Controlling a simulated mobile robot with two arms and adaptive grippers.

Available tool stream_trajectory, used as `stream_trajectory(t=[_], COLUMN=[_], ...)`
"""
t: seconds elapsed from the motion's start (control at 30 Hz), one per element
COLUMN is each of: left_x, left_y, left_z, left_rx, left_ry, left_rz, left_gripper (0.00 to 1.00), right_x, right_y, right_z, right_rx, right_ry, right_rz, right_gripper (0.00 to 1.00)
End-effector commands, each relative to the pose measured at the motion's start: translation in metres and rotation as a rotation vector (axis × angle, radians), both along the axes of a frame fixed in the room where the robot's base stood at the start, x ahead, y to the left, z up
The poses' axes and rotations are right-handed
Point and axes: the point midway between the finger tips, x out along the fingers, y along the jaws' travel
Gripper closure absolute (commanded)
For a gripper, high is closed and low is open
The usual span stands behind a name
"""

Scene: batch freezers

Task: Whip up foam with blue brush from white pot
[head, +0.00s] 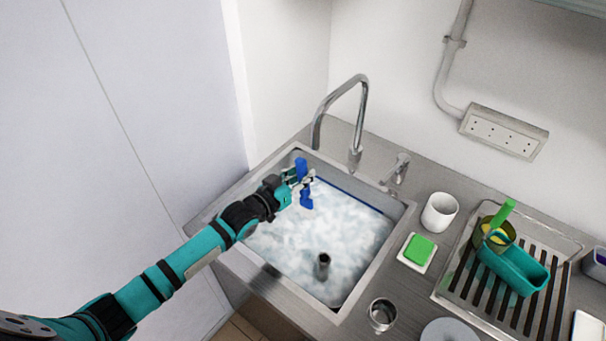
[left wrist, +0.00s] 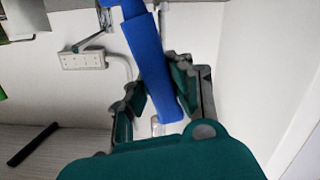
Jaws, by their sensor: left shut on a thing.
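My left gripper (head: 297,183) is shut on the blue brush (head: 306,201) and holds it over the far left part of the sink. The brush stands roughly upright, its top above the fingers and its lower end at the foam; whether it touches the foam I cannot tell. In the left wrist view the blue brush (left wrist: 152,62) sits between the fingers of my left gripper (left wrist: 155,92). White foam (head: 340,230) fills the sink (head: 404,213). A white pot (head: 439,211) stands on the counter right of the sink. My right gripper is not in view.
A dark cylindrical piece (head: 323,265) sticks out of the foam. The faucet (head: 361,100) arches over the sink's back edge. A green sponge (head: 420,248), a glass (head: 382,315) and a dish rack (head: 468,298) with dishes are on the right. A wall panel (head: 130,110) stands left.

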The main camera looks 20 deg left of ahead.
Motion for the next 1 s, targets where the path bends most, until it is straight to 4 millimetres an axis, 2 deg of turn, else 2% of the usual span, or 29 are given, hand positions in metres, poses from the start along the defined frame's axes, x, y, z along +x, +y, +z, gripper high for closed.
stream_trajectory(t=[0.17, 0.6, 1.0], left_x=[0.000, 0.000, 0.000], left_y=[0.000, 0.000, 0.000], left_z=[0.006, 0.049, 0.050], left_rx=[0.000, 0.000, 0.000], left_ry=[-0.001, -0.001, 0.000], left_rz=[0.000, 0.000, 0.000], left_gripper=[1.00, 1.00, 1.00], right_x=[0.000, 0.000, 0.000], right_y=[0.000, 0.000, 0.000], right_z=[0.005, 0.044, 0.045], right_rx=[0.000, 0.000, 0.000], right_ry=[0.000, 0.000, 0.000], right_rz=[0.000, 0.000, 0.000], right_gripper=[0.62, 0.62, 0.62])
